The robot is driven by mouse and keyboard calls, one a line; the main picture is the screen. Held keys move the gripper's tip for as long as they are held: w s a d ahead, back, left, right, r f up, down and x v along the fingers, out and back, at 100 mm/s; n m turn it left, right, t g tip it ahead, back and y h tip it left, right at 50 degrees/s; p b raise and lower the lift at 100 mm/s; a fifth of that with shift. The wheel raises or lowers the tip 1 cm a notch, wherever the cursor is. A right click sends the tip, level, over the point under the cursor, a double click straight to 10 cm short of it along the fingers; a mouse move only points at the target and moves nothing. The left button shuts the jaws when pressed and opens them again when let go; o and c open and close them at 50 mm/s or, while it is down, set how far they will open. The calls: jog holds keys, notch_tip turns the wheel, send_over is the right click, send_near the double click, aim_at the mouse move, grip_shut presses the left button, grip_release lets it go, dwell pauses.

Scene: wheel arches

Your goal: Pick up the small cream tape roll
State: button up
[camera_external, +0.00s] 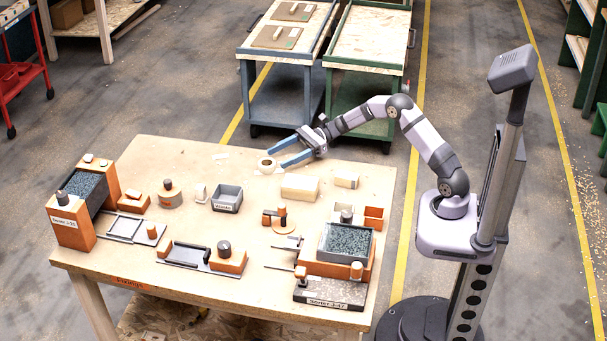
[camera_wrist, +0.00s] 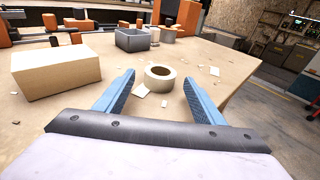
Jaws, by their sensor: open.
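The small cream tape roll (camera_wrist: 160,78) lies flat on the wooden table, with its hollow core facing up. In the external view the tape roll (camera_external: 266,166) is near the table's back edge. My gripper (camera_external: 276,158) is open and empty, with its two blue fingers spread. In the wrist view my gripper (camera_wrist: 158,86) has one finger on each side of the roll. The roll appears around the level of the fingertips and between them, with a gap on both sides. Whether the fingers are at the roll's height is hard to tell.
A cream block (camera_wrist: 57,72) sits left of my gripper in the wrist view. A grey bin (camera_external: 227,198) and a white mug-like piece (camera_external: 200,192) stand left of the roll in the external view. The table (camera_wrist: 205,57) has small scraps scattered near the roll.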

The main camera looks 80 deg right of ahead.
aim_at(262, 165)
jog(key=shift+x, duration=2.15)
jog(key=shift+r, duration=0.15)
jog(key=c, duration=1.2)
